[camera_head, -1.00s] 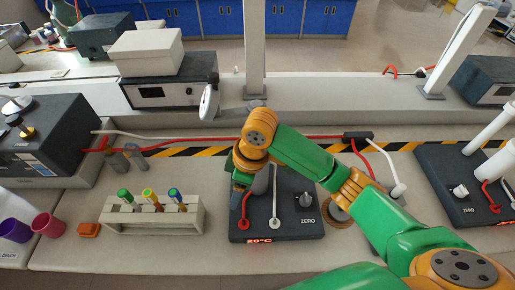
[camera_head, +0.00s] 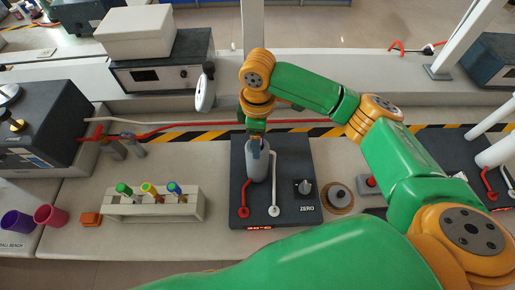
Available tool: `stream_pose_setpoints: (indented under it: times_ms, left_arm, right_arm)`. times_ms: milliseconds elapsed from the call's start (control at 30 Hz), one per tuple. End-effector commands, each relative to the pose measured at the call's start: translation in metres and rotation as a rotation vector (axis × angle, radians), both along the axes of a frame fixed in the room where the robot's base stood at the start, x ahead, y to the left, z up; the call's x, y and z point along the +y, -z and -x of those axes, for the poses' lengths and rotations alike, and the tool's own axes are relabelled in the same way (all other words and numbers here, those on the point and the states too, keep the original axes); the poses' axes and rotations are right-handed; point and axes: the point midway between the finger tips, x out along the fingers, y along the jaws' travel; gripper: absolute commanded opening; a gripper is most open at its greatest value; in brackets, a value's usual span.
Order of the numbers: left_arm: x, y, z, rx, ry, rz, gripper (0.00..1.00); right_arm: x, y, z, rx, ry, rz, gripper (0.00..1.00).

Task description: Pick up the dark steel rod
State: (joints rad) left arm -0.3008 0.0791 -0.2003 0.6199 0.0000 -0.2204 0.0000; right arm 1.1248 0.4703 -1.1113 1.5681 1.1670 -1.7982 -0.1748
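I cannot make out the dark steel rod for certain. Two small dark grey cylinders (camera_head: 115,149) (camera_head: 135,149) stand at the back left of the bench. My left gripper is not in view.
A pale rack (camera_head: 155,212) holds several coloured tubes. An orange block (camera_head: 91,219) and pink (camera_head: 47,215) and purple (camera_head: 17,225) cups are at left. Red and white cables run along the striped tape behind. A round disc (camera_head: 338,197) lies right of the heater.

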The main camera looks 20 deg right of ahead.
Motion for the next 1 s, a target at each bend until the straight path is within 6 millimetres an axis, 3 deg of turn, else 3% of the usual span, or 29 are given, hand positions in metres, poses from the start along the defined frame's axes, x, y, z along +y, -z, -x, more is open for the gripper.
stream_pose_setpoints:
  times_ms: [133,300,400,767,867,1000]
  left_arm:
    - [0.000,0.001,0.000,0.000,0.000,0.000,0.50]
    - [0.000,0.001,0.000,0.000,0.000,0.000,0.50]
    - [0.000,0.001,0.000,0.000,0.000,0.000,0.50]
    - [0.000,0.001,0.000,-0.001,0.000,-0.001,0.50]
    - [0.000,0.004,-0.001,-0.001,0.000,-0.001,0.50]
    - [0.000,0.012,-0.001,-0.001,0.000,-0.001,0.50]
  right_arm:
    - [0.000,0.000,0.000,-0.001,0.000,0.000,0.67]
    - [0.000,0.000,0.000,0.000,0.000,-0.001,0.21]
    - [0.000,0.000,0.000,-0.001,0.000,0.000,0.00]
    - [0.001,-0.002,-0.001,-0.002,0.000,-0.002,0.00]
    - [0.001,-0.010,-0.001,-0.004,0.000,-0.003,0.00]
    - [0.001,-0.038,-0.001,-0.006,-0.001,-0.004,0.00]
